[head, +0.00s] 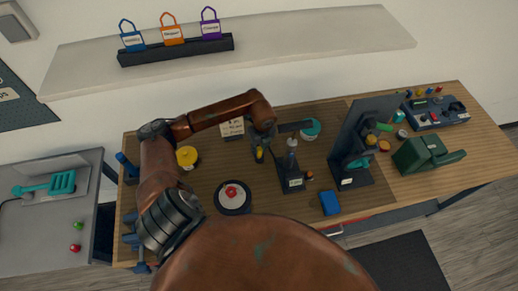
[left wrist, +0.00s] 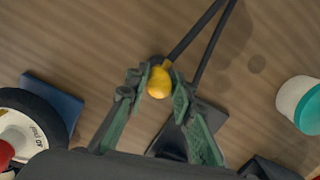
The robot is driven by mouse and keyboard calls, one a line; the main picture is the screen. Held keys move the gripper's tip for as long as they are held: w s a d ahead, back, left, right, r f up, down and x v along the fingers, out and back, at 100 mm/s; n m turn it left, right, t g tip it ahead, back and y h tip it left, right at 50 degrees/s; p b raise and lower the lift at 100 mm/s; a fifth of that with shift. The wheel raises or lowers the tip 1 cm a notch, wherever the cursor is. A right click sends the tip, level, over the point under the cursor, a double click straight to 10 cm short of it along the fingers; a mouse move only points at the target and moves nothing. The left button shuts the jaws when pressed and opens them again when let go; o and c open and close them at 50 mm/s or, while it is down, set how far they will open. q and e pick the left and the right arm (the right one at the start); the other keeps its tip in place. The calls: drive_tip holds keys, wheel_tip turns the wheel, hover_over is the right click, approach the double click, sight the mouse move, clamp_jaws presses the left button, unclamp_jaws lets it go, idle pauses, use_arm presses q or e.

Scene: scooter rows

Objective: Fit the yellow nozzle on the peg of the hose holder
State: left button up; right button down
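The yellow nozzle (head: 259,155) is at my left gripper (head: 261,148), above the wooden bench. In the left wrist view the nozzle (left wrist: 159,82) sits between the two green-padded fingertips, which touch or nearly touch its sides, and the gripper looks shut on it. A dark upright stand (head: 291,170) with a grey tip and a labelled base stands just right of the gripper in the head view. It looks like the hose holder, but its peg is too small to make out. The nozzle is apart from this stand. My right gripper is not in view.
A white-and-black round item (head: 233,197) lies nearer on the bench, and a teal-topped cup (head: 310,128) stands beyond the stand. A tall dark panel (head: 361,140), a blue block (head: 329,203) and a green machine (head: 424,153) are to the right. A yellow-topped item (head: 187,157) is left.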

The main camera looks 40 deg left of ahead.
use_arm(q)
drive_tip(key=o, duration=0.4)
drive_tip(key=r, duration=0.7)
drive_tip(key=shift+s+d+r, duration=0.2)
drive_tip(key=shift+d+r, duration=0.05)
drive_tip(key=shift+d, duration=0.15)
